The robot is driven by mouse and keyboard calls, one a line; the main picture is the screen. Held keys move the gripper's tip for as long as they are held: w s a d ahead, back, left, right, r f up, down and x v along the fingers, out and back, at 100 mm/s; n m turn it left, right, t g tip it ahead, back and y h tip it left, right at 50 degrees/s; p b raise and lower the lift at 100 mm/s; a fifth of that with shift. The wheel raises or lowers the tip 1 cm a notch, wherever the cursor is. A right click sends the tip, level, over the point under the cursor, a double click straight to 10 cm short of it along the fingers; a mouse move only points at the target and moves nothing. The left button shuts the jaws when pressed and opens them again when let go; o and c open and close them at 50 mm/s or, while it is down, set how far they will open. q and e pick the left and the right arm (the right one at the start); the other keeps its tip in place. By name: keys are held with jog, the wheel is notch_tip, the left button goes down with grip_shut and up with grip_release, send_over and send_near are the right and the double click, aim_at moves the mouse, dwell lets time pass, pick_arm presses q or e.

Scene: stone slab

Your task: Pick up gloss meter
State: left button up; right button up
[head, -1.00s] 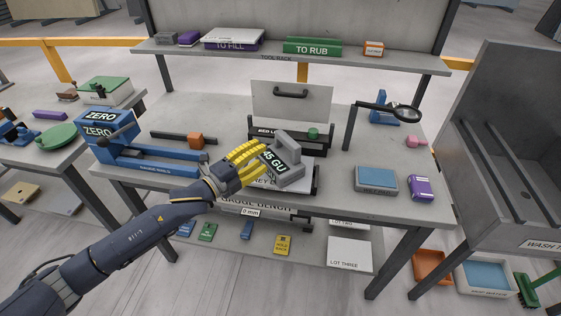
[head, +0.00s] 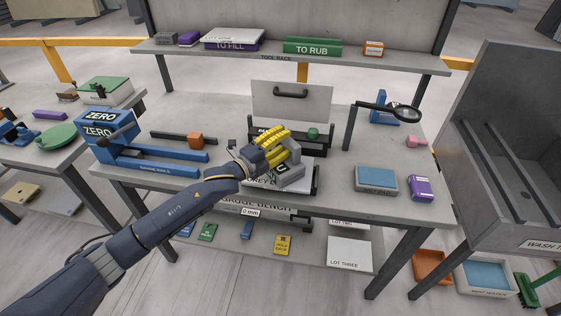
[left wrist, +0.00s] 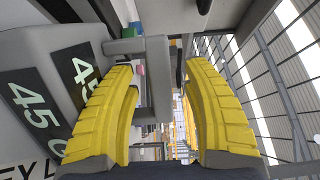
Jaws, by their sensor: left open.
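The gloss meter (head: 294,179) is a grey block with a raised handle and a dark "45 GU" display. It sits on the bench among the grey plates at the middle. My left gripper (head: 286,147) has yellow fingers and is over the top of the meter, covering much of its display and handle in the head view. In the left wrist view the grey handle (left wrist: 155,80) shows between the two spread fingers, and the meter's body with its display is at the left. The fingers are open. My right gripper is not in view.
Behind the meter stands a pale panel with a dark handle (head: 290,93). A magnifier (head: 402,112) on a post is to the right. The blue zero fixture (head: 105,125) is at the left.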

pick_arm(q)
jog(key=shift+o, duration=0.2)
jog(key=shift+w+d, duration=0.1)
jog(key=shift+w, duration=0.05)
grip_shut()
dwell(0.3)
